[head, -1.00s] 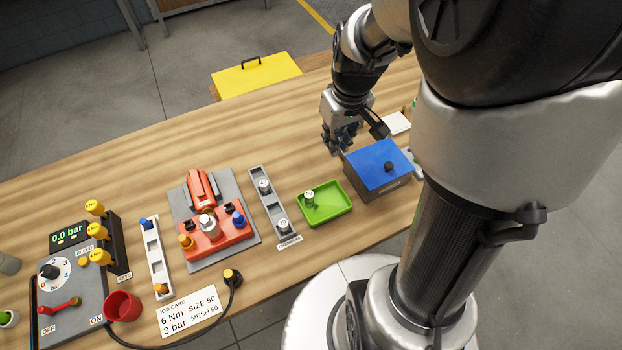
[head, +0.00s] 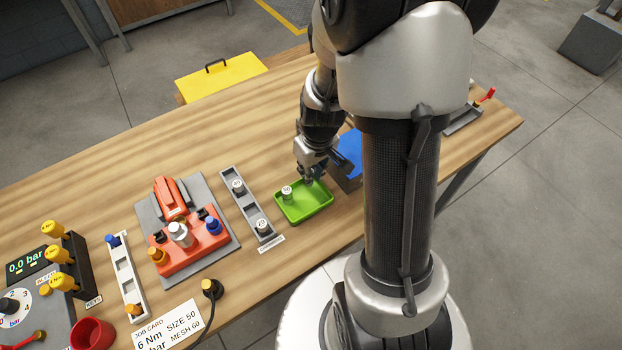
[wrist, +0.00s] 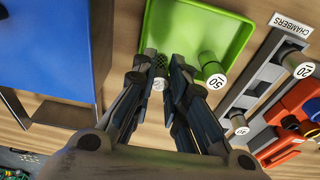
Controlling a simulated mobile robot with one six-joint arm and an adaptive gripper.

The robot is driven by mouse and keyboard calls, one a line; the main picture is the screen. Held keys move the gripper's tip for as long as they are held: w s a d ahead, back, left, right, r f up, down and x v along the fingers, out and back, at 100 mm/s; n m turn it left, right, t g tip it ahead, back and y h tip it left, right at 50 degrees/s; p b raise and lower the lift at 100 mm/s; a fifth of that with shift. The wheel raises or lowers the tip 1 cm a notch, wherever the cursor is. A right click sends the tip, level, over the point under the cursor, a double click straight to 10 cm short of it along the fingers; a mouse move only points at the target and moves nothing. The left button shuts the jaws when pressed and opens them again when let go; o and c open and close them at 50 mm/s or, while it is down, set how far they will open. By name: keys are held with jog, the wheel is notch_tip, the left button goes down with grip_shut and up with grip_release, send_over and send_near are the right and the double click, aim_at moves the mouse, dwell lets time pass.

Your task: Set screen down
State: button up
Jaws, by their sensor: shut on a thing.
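My gripper (head: 308,180) is over the back right part of the green tray (head: 318,213). In the wrist view my gripper (wrist: 164,66) is shut on a small light piece (wrist: 158,83), apparently the screen, mostly hidden between the dark fingers. The green tray (wrist: 185,18) lies beneath it. A grey-topped cylinder (head: 287,192) stands at the left of the tray; in the wrist view this cylinder (wrist: 210,74) reads 50. I cannot tell whether the held piece touches the tray floor.
A blue-topped box (head: 349,150) stands right of the tray, close to my gripper. A grey chamber rack (head: 247,208) is on the left. Further left is a red fixture (head: 195,246) on a grey plate. The wood behind the tray is clear.

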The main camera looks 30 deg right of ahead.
notch_tip(320, 180, down, 3)
jog(key=shift+f+b, duration=0.15)
jog(key=shift+b, duration=0.4)
jog(key=o, duration=0.3)
jog(key=shift+f, duration=0.1)
jog(key=shift+o, duration=1)
